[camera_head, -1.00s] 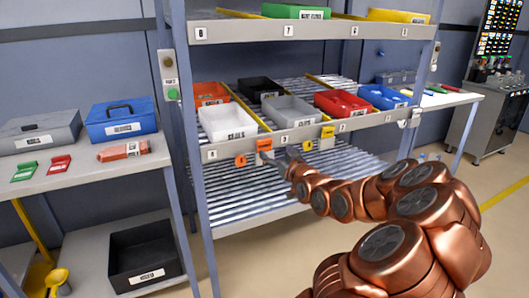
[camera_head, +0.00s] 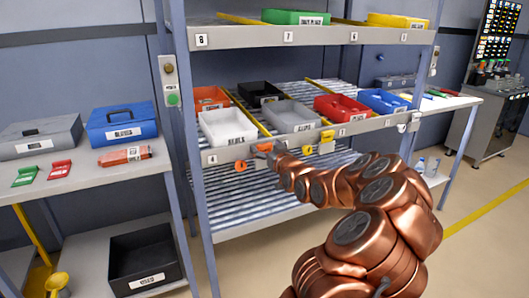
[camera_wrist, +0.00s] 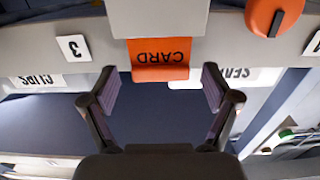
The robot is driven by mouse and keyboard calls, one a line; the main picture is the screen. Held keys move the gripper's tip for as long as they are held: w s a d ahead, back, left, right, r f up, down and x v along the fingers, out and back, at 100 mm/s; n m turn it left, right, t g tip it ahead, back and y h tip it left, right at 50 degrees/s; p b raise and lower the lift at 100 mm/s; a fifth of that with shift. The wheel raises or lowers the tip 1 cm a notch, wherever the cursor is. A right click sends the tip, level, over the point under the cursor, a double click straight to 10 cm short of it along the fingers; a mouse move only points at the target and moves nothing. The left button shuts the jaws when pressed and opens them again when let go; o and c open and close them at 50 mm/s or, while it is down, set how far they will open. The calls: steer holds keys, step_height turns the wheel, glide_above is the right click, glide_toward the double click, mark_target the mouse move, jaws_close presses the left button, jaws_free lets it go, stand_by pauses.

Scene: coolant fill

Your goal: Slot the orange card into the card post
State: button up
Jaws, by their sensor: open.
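The orange card (camera_wrist: 160,58), marked CARD, sits in a grey holder (camera_wrist: 158,18) on the shelf's front rail, its rolled edge sticking out. In the head view the orange card (camera_head: 264,147) shows just above my gripper (camera_head: 271,156), which partly hides the holder. In the wrist view my gripper (camera_wrist: 159,80) is open and empty, with one finger on each side of the card's protruding edge. No contact with the card is visible. I cannot tell for sure which fixture is the card post.
Bins fill the shelf above, including a white bin (camera_head: 227,127). A grey box (camera_head: 170,80) with a green disc is on the left upright. The aisle floor is clear.

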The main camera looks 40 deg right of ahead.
steer(key=shift+w, duration=0.1)
steer(key=c, duration=0.9)
steer(key=shift+c, duration=0.2)
